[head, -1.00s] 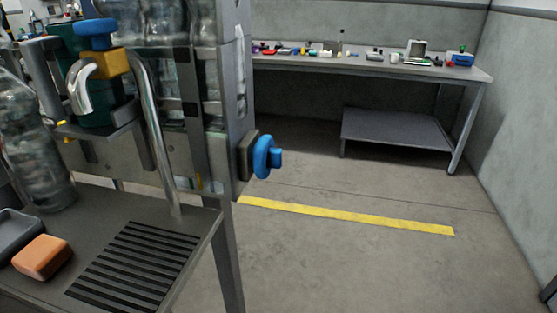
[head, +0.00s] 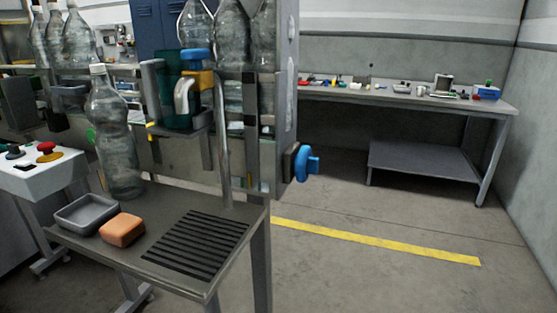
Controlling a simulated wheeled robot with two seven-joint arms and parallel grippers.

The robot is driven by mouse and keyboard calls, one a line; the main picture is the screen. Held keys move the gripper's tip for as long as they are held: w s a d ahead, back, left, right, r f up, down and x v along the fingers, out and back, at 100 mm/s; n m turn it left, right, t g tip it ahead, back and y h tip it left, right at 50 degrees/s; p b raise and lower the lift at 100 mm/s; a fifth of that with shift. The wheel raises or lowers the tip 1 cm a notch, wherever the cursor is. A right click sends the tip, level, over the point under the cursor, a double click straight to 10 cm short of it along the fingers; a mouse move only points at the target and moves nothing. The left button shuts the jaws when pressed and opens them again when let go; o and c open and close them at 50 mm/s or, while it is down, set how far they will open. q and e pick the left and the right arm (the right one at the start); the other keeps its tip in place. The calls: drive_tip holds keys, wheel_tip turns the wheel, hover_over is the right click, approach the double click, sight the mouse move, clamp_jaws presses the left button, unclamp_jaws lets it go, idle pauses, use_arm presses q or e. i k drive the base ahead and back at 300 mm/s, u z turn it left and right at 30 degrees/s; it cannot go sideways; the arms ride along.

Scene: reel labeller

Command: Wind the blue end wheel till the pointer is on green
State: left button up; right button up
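The blue end wheel (head: 306,163) sits on a dark mount on the right end face of the machine (head: 286,110), seen nearly edge-on. A smaller blue knob stands out from its right side. I cannot make out a pointer or a green mark in this view. A second blue knob (head: 196,55) tops a yellow block (head: 199,78) above a curved metal spout, away from the end face. Neither of my grippers is in view, and nothing touches the end wheel.
A grey side table with a slotted grate (head: 197,245), an orange block (head: 122,229), a grey tray (head: 86,213) and a clear bottle (head: 115,140) stands in front. Floor right of the wheel is open, crossed by a yellow line (head: 375,240). A bench (head: 420,99) stands behind.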

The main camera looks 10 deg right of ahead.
sight(304, 165)
drive_tip(key=u, duration=0.35)
drive_tip(key=i, duration=0.9)
drive_tip(key=z, duration=0.2)
